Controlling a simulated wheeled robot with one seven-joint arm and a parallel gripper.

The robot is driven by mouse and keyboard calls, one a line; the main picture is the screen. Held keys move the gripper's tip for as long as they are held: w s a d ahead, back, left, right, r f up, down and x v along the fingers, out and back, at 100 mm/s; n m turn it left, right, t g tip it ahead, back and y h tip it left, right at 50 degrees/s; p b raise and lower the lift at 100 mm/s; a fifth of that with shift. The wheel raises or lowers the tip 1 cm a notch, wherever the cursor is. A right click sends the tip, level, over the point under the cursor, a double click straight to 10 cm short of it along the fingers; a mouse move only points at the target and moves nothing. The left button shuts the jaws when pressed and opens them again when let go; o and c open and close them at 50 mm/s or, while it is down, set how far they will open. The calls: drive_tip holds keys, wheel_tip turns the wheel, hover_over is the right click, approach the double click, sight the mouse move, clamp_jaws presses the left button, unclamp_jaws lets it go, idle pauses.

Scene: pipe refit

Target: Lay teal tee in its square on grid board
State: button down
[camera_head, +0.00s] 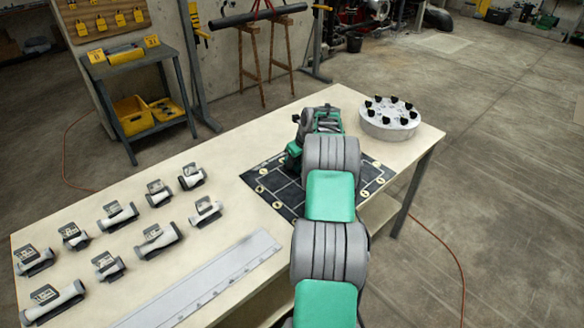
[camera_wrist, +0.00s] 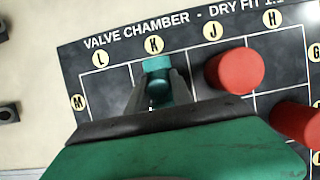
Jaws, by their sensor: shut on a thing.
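The teal tee (camera_wrist: 156,67) shows in the wrist view as a short teal piece between the dark fingers of my gripper (camera_wrist: 158,88). My gripper is shut on it, just below the K mark in the picture. The tee's lower part is hidden by the fingers and wrist, and I cannot tell whether it touches the board. The dark grid board (camera_wrist: 116,82) has white lines, round letter marks and the title "VALVE CHAMBER - DRY FIT". In the head view, the board (camera_head: 262,180) lies on the table, partly covered by my arm; the tee is hidden there.
Two red round pieces stand on the board, one near J (camera_wrist: 236,70) and one farther right (camera_wrist: 298,121). A round white stand with black knobs (camera_head: 388,122) is behind right on the table (camera_head: 232,215). Several labelled pipe holders (camera_head: 158,238) and a long ruler (camera_head: 205,283) lie left.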

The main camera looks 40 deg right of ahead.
drive_tip(key=c, duration=1.1)
unclamp_jaws()
